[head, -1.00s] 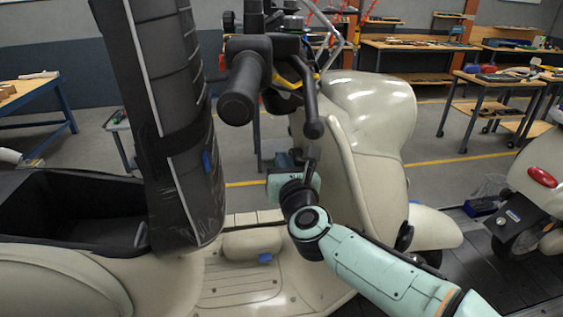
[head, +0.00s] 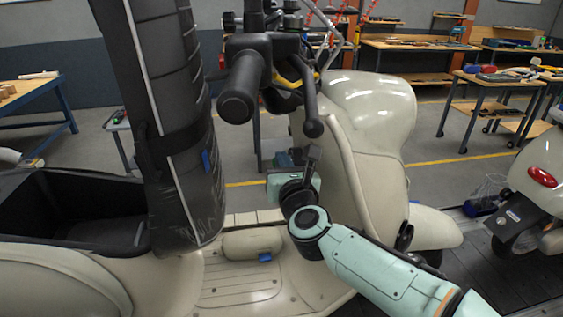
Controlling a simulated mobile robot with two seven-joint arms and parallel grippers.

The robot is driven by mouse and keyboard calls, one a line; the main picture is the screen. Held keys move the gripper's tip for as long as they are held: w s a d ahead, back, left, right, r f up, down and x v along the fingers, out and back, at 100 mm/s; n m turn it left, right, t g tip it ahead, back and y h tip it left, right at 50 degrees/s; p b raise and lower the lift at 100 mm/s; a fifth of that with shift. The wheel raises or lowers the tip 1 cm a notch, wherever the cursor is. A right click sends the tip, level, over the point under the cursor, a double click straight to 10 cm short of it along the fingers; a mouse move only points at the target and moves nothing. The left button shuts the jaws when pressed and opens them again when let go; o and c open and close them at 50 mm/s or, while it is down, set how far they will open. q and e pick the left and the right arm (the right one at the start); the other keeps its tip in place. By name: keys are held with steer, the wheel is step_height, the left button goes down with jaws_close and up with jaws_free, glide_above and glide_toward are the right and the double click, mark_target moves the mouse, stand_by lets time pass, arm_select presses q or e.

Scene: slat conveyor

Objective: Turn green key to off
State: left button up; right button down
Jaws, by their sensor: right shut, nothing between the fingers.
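A cream scooter (head: 365,190) stands in front of me, with its black handlebar grip (head: 240,92) and brake lever at the upper middle. The green key cannot be made out; the area by the front panel is partly hidden by my right gripper and wrist. My right gripper (head: 313,155) is at the inner side of the scooter's front shield, below the handlebar. Its dark fingers point up and are shut, with nothing seen between them. I cannot tell whether they touch the panel. My left gripper is not in view.
A tall black padded seat (head: 175,120) stands upright at left, beside an open black storage bin (head: 60,215). The brake lever (head: 312,110) hangs just above my right gripper. Another scooter (head: 540,190) stands at right. Workbenches (head: 420,45) line the back.

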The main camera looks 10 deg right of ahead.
steer(key=shift+w+f+b, duration=0.2)
steer(key=shift+f+b, duration=0.2)
steer(key=shift+f, duration=0.4)
steer(key=shift+s, duration=0.15)
steer(key=s+r, duration=0.1)
steer(key=s, duration=0.7)
steer(key=shift+d+r+b, duration=0.2)
steer(key=shift+r+b, duration=0.2)
stand_by(0.6)
